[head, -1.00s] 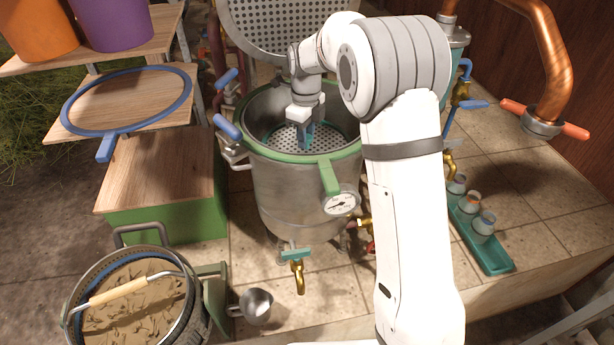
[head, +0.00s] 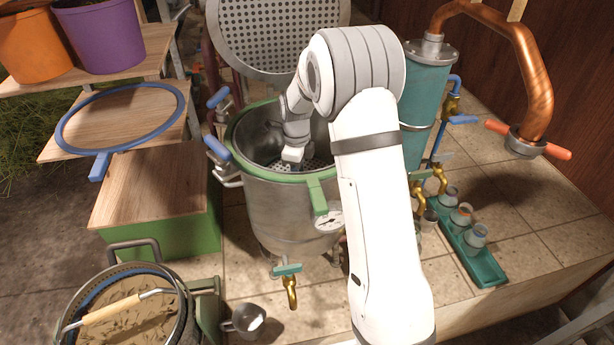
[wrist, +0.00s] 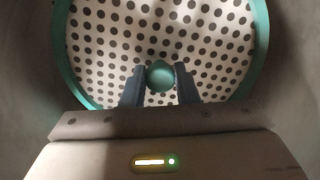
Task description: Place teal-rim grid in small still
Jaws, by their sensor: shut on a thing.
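The small still (head: 290,215) is a steel pot with a green rim, open at the top. My gripper (head: 290,165) reaches down inside it. In the wrist view, my gripper (wrist: 160,88) is shut on the round teal knob of the teal-rim grid (wrist: 215,45), a pale perforated disc with a teal edge. The grid also shows inside the pot in the head view (head: 318,164), partly hidden by my arm and the pot wall. The pot's wall (wrist: 295,60) surrounds the grid in the wrist view. I cannot tell whether the grid rests on anything.
A large perforated disc (head: 278,35) stands behind the still. A teal column (head: 428,90) with a copper pipe (head: 540,90) is at right, near a teal tray (head: 484,262) of small jars. A blue ring (head: 75,142) lies on the left shelf. A basket (head: 178,310) stands front left.

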